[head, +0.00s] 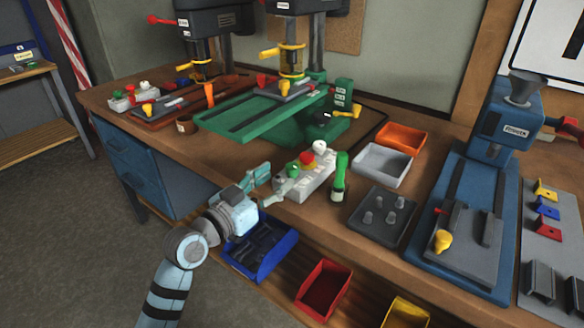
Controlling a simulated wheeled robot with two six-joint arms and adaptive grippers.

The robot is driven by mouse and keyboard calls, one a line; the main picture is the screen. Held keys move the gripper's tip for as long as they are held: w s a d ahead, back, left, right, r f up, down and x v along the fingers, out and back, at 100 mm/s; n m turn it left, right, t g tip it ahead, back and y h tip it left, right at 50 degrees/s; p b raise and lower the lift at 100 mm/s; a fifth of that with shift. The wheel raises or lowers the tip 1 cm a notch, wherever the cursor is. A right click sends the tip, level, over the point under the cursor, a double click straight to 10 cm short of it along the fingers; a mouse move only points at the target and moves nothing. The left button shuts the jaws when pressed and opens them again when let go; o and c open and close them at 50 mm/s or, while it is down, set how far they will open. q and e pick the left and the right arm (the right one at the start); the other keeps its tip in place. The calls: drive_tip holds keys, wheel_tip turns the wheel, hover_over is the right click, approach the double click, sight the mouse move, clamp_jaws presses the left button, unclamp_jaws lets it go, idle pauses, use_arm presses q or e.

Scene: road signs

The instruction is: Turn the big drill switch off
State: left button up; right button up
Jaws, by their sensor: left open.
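A light grey switch box (318,182) stands on the workbench in front of the large green drill press (262,122). On its top are a white knob (320,147), a red button on a yellow ring (307,160) and a green button (293,170) at the near left end. My left gripper (281,175) is open and empty at the box's near left end, its fingers pointing toward the green button. One finger is very close to the box; I cannot tell if they touch. My right gripper is out of view.
A green bottle (339,178) stands close right of the box. Beyond are a grey tray (381,165), an orange tray (401,138) and a dark pegged tray (374,216). A blue bin (284,244) sits below the gripper. A smaller drill with its own switch box (133,99) stands at left.

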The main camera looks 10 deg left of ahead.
sight(292, 166)
use_arm(q)
drive_tip(key=x, duration=0.7)
drive_tip(key=shift+b, duration=0.4)
drive_tip(key=shift+s, duration=0.1)
clamp_jaws()
drive_tip(key=m+g+h+b, duration=0.1)
drive_tip(key=b, duration=0.2)
drive_tip(key=f+m+g+h+b, duration=0.1)
drive_tip(key=h+b, duration=0.1)
drive_tip(key=b, duration=0.2)
drive_tip(key=shift+a+m+h+b, duration=0.1)
drive_tip(key=shift+m+h+b, duration=0.2)
drive_tip(key=shift+m, duration=0.1)
drive_tip(key=shift+r+m+g+h+b, duration=0.2)
drive_tip(key=shift+m+g+h+b, duration=0.5)
drive_tip(key=shift+b, duration=0.3)
drive_tip(key=shift+r, duration=0.25)
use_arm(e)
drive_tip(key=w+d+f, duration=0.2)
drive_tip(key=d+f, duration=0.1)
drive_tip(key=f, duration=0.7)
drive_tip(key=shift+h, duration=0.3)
